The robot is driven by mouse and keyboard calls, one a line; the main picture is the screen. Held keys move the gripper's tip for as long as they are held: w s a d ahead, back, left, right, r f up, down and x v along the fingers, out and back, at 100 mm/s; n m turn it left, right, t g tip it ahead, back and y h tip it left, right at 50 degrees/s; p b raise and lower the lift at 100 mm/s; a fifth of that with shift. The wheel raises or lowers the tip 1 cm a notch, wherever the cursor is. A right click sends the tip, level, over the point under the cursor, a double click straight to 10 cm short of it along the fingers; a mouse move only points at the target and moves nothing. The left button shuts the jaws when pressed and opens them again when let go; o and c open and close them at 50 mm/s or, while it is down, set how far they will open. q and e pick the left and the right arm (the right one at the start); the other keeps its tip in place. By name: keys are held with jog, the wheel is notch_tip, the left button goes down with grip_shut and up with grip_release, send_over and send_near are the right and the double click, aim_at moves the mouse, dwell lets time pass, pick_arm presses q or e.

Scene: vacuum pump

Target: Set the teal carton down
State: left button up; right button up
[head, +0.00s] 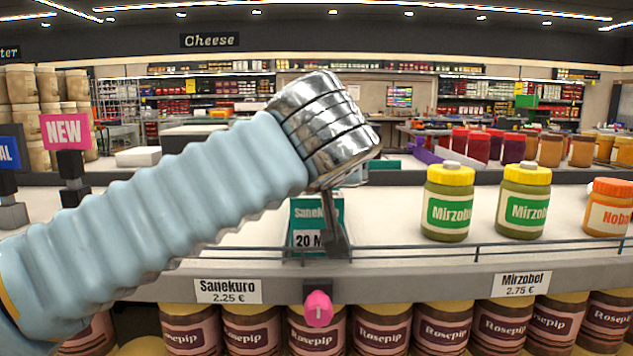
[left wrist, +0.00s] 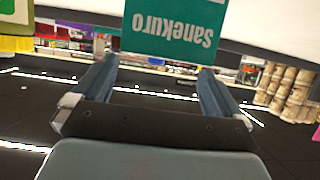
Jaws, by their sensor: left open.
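The teal carton (head: 302,212), lettered Sanekuro, stands upright on the shelf behind the low wire rail, above the Sanekuro price tag (head: 228,291). My left arm crosses from the left and partly hides the carton. My left gripper (head: 336,238) is at the carton's right front in the head view. In the left wrist view the carton (left wrist: 172,28) appears upside down, with its edge at the fingertips. The left gripper (left wrist: 158,66) is open there, fingers apart. I cannot tell whether a finger touches the carton. My right gripper is not in view.
Yellow-lidded Mirzobel jars (head: 447,203) stand to the right, with an orange-lidded jar (head: 606,208) beyond. The wire rail (head: 440,248) runs along the shelf front. A pink piece (head: 318,308) sticks out below the shelf edge. Shelf left of the carton looks clear.

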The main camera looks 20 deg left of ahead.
pick_arm(q)
jog(key=v, duration=0.7)
dwell(1.9)
